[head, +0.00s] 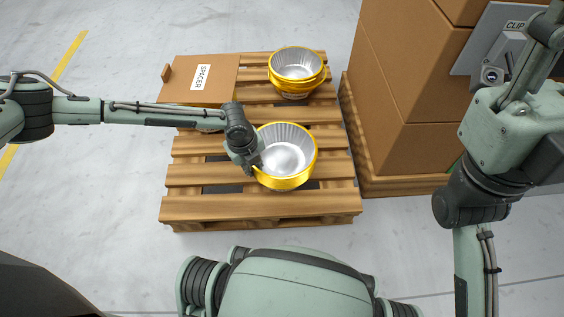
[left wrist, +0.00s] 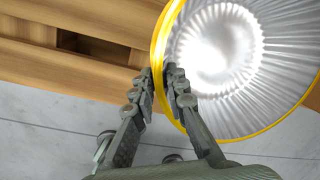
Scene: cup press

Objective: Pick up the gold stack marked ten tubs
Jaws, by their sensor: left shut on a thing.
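A gold-rimmed stack of silver fluted tubs (head: 287,158) is at the front of the wooden pallet in the head view. My left gripper (head: 256,165) is shut on the left side of its rim. In the left wrist view the fingers (left wrist: 159,85) pinch the gold rim of the tub stack (left wrist: 235,65), one finger outside and one inside. A second gold stack (head: 297,68) stands at the back right of the pallet, apart from the gripper. I cannot read a mark for ten on either stack. My right arm is at the right; its gripper fingers are not visible.
The wooden pallet (head: 260,207) lies on the grey floor. A cardboard box labelled SPACER (head: 185,82) is at its back left. Large stacked cartons (head: 400,95) stand on another pallet at the right, with a panel labelled CLIP (head: 483,48). The floor left of the pallet is clear.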

